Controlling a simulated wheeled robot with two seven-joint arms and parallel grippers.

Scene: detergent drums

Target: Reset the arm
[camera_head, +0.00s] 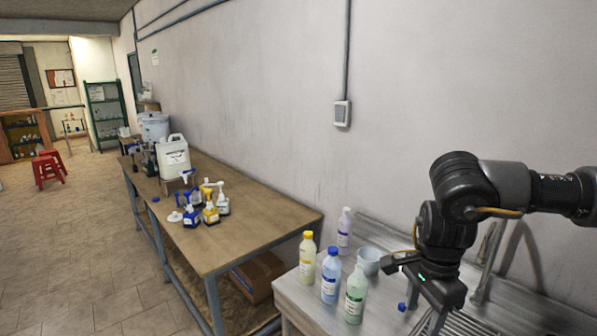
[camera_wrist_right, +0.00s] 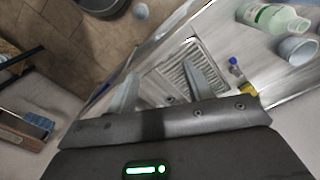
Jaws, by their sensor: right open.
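My right arm comes in from the right in the head view, and its gripper (camera_head: 432,318) points down over the metal counter (camera_head: 300,297). In the right wrist view the two fingers of this gripper (camera_wrist_right: 160,68) are spread apart with nothing between them. A ribbed drain area (camera_wrist_right: 186,74) of the counter shows beyond them. The bottles stand left of the gripper, apart from it: yellow (camera_head: 307,257), blue (camera_head: 330,277), green (camera_head: 355,295) and lilac (camera_head: 344,232). My left gripper is not in view.
A light cup (camera_head: 369,262) stands behind the bottles, near my right arm. A small blue-capped item (camera_head: 402,306) is close to the gripper. A wooden table (camera_head: 255,215) with a white jug (camera_head: 173,156) and several pump bottles is further left. Open floor lies left.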

